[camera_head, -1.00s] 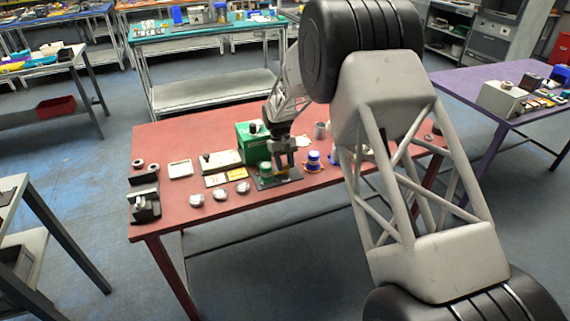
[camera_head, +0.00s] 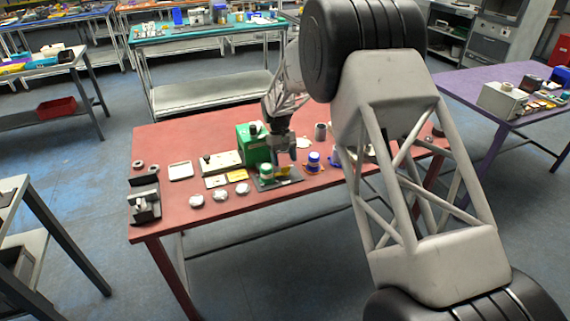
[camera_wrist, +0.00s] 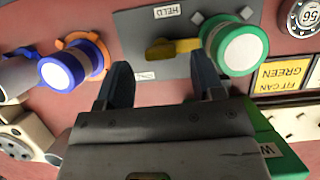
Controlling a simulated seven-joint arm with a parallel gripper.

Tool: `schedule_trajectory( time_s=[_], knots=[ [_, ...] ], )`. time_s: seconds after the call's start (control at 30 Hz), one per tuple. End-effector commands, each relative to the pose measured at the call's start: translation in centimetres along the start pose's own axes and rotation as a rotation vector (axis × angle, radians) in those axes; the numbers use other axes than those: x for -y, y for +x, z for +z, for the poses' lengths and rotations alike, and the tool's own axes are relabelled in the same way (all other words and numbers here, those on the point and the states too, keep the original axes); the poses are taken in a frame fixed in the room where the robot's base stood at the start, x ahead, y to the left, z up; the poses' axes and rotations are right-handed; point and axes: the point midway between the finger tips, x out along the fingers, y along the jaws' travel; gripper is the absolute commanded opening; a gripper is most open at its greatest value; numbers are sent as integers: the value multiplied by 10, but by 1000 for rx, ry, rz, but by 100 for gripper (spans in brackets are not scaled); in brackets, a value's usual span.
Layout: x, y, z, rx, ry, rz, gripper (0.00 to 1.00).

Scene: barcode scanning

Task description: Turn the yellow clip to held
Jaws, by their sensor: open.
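The yellow clip (camera_wrist: 174,47) is a flat lever on a dark grey plate (camera_wrist: 130,30), beside the green can with a white lid (camera_wrist: 238,45). In the wrist view it points left from the can, between a HELD label (camera_wrist: 167,12) above and a second, unreadable label (camera_wrist: 145,76) below. In the head view the clip (camera_head: 282,171) shows right of the green can (camera_head: 266,171). My gripper (camera_wrist: 160,75) is open and empty. Its fingers are spread near the plate, with the clip ahead of them in the wrist view; I see no contact.
A blue can with an orange base (camera_wrist: 70,67) stands close by on the red table (camera_head: 165,220). A green box (camera_head: 252,143) stands behind the plate. Labelled cards (camera_wrist: 280,76) lie on the other side of the green can. Several whitish lumps (camera_head: 220,194) lie near the front edge.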

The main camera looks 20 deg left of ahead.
Motion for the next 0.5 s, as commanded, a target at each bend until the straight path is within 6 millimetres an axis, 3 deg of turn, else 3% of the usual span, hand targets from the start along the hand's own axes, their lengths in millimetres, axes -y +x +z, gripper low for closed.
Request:
schedule_trajectory(
  time_s=[0.3, 0.5],
  knots=[
    [0, -40, 0, -1, 0, 0, 62],
    [0, -51, 0, -1, 0, 0, 62]
  ],
)
